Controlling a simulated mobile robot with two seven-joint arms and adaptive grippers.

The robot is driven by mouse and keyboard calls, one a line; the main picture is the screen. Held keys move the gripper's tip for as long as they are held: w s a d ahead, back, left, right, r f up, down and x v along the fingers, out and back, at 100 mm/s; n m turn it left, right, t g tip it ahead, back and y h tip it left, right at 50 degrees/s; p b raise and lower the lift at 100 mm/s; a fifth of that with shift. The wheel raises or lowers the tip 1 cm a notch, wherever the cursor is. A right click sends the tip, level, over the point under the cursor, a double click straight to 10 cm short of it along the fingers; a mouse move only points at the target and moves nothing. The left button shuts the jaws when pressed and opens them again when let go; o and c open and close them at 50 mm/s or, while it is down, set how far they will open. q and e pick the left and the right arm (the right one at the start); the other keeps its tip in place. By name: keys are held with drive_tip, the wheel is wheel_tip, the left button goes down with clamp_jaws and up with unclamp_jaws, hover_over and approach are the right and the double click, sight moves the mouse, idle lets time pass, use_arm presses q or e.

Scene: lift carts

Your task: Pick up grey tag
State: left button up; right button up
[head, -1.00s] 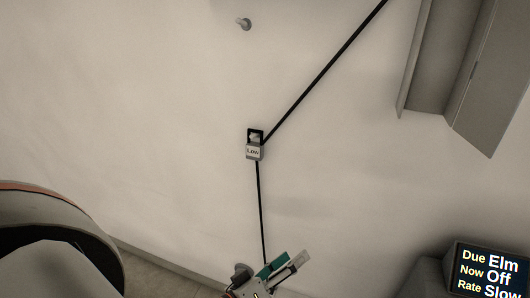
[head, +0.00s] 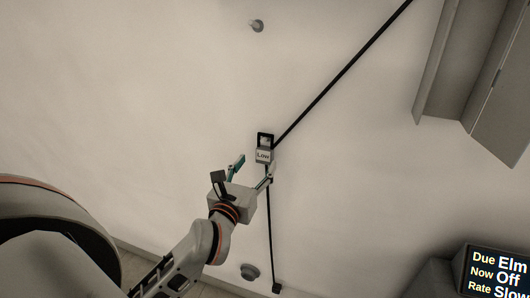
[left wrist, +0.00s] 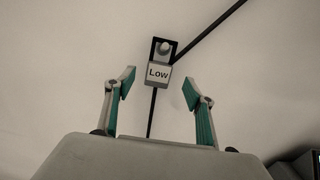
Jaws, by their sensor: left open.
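The grey tag (head: 264,156), marked "Low", is on the pale wall, with a black open frame above its label. A dark strap or cable runs from it up to the right, and another runs straight down. In the left wrist view the tag (left wrist: 158,76) hangs upright with a round pale peg end showing in its frame. My left gripper (head: 252,167) is open and empty, just below and left of the tag in the head view. In the left wrist view the open fingertips (left wrist: 158,82) stand on either side of the tag's lower part, apart from it in the picture.
A bare wall peg (head: 257,26) is above, and a round grey knob (head: 250,271) is below. A grey panelled fixture (head: 470,75) is at upper right. A dark display (head: 497,272) with text is at lower right. The wall around the tag is mostly clear.

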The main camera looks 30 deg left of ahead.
sight(263, 153)
use_arm(q)
drive_tip(key=p+x, duration=0.1)
drive_tip(key=x, duration=0.5)
drive_tip(key=shift+w, duration=0.4)
drive_tip(key=c, duration=1.2)
